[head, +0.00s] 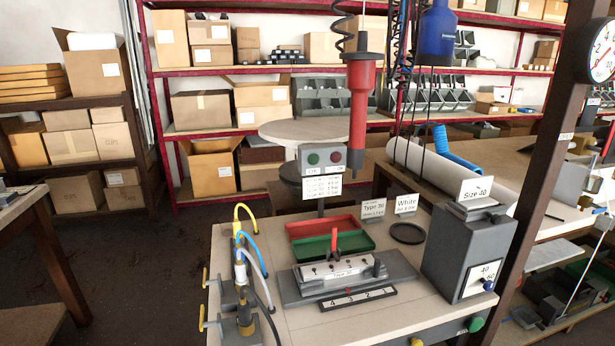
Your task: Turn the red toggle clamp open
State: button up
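The red toggle clamp (334,241) shows as a small red handle standing roughly upright at the back of a grey fixture (400,264) on the workbench. A light plate (318,270) with dark holes and a small label lies on the fixture in front of the handle. The clamp's lower parts are too small to make out, so I cannot tell whether it is locked or released. My gripper is not in view.
A red power screwdriver (360,100) hangs above the fixture. Red and green trays (318,226) lie behind it. A numbered strip (357,298) lies in front. A grey box (455,250) stands right, and hoses with fittings (243,300) stand left.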

aim_at(333, 250)
jog(key=i+j+u, duration=0.45)
jog(key=i+j, duration=0.25)
